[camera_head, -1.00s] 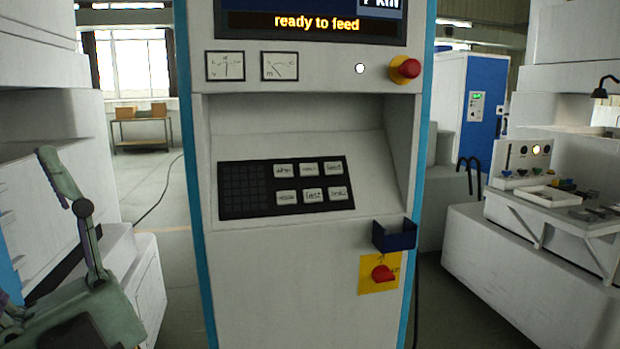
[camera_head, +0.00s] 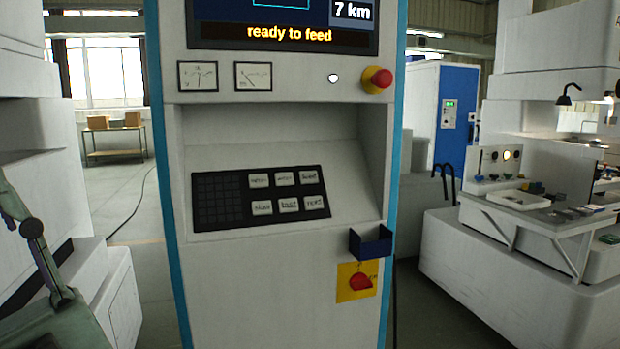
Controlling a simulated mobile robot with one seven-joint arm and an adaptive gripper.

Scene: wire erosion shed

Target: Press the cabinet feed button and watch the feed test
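The tall white cabinet (camera_head: 270,285) with blue side edges stands in front of me. Its sloped recess holds a black keypad (camera_head: 218,205) with two rows of pale, labelled buttons. The top right button (camera_head: 309,177) seems to read "feed", but the lettering is small and blurred. The screen (camera_head: 289,33) above reads "ready to feed" in orange, with "7 km" at its right; its top is cut off. My gripper is not in view, and nothing touches the keypad.
A red mushroom button (camera_head: 377,79) and a white lamp (camera_head: 333,78) sit above the recess. A dark blue holder (camera_head: 371,243) juts out above a red rotary switch (camera_head: 360,282). A green jointed part (camera_head: 32,228) is near at left. A bench (camera_head: 520,215) stands right.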

